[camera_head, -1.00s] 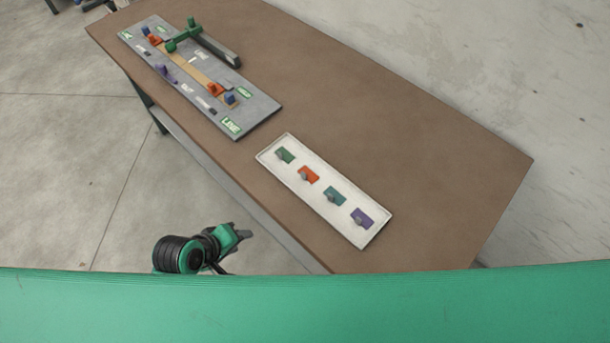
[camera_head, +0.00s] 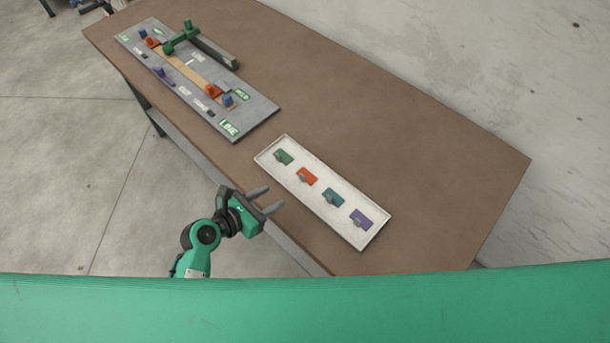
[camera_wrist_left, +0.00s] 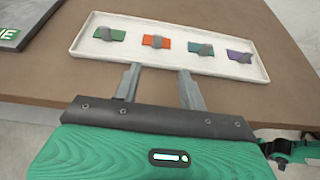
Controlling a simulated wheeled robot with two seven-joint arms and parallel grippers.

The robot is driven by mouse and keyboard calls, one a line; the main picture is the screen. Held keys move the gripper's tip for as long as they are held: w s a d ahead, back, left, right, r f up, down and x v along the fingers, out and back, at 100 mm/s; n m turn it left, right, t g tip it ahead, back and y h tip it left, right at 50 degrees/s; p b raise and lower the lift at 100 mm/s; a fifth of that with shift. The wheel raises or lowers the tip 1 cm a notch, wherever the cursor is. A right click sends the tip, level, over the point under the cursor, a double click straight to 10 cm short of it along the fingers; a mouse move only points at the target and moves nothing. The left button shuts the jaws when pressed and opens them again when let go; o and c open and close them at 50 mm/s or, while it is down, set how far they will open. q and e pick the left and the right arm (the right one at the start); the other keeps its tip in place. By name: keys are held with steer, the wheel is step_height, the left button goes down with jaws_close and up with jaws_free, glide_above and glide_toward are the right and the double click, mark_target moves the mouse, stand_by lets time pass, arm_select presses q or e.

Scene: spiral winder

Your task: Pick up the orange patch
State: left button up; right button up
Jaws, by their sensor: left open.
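The orange patch (camera_head: 307,175) lies in the white tray (camera_head: 345,236), between a green patch (camera_head: 283,157) and a teal patch (camera_head: 333,197). It carries a small grey knob. My left gripper (camera_head: 268,199) is open and empty, its two fingers pointing toward the tray from the table's front edge. In the left wrist view the orange patch (camera_wrist_left: 157,42) sits beyond the fingertips (camera_wrist_left: 158,70), roughly between their lines, with a gap left. My right gripper is not in view.
A purple patch (camera_head: 361,219) lies at the tray's near end. A grey board (camera_head: 262,107) with a green arm, orange and blue blocks and a tan strip stands at the back left. The brown table (camera_head: 420,150) is clear on the right.

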mark_target(301, 177)
arm_select(q)
steer(key=x, duration=0.8)
steer(key=shift+p, duration=0.35)
steer(key=shift+w+d, duration=0.3)
steer(key=shift+w, duration=0.1)
steer(key=x, duration=0.2)
steer(key=p+x, duration=0.1)
steer(key=shift+w+r, duration=0.2)
steer(key=shift+w, duration=0.1)
steer(key=shift+w+d+f, duration=0.2)
steer(key=shift+w+d, duration=0.15)
steer(key=shift+c, duration=0.6)
jaws_close()
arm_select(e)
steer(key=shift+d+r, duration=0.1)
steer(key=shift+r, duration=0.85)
